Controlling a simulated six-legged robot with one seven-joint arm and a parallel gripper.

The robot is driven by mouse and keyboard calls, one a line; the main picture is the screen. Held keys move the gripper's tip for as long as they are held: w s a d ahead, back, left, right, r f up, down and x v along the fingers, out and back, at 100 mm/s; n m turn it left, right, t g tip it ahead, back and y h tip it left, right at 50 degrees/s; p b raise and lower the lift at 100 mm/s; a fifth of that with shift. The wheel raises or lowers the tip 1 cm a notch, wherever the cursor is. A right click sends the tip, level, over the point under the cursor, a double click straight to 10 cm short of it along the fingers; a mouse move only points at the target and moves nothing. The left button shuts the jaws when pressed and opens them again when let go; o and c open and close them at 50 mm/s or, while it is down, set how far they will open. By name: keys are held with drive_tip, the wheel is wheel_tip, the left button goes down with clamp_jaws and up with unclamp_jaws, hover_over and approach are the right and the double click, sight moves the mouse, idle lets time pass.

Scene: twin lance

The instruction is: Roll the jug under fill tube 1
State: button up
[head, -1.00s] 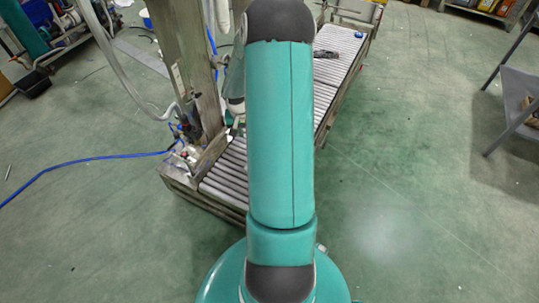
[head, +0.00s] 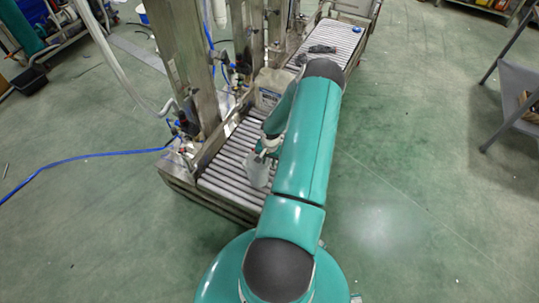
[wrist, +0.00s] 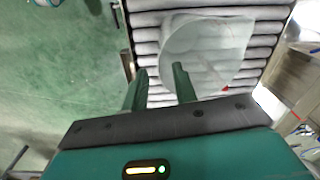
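A pale translucent jug (head: 258,172) stands on the near part of the roller conveyor (head: 222,180), in the head view. In the wrist view the jug (wrist: 212,48) shows as a round, see-through shape over the grey rollers. My gripper (wrist: 159,68) is open, its two green fingers apart. One finger overlaps the jug's near edge in the picture; I cannot tell whether it touches. In the head view my gripper is small and partly hidden by my arm, just above the jug. I cannot tell which tube is fill tube 1.
Steel columns (head: 188,75) with hoses and fittings stand along the conveyor's left side. A pale boxy thing (head: 271,82) is farther up the conveyor. A blue hose (head: 95,158) lies on the floor at left. A grey shelf stand (head: 515,95) is at right, with clear floor between.

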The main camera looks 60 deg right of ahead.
wheel_tip(320, 180, down, 7)
drive_tip(key=shift+w+f, duration=0.15)
drive_tip(key=shift+f, duration=0.05)
drive_tip(key=shift+c, duration=0.5)
clamp_jaws()
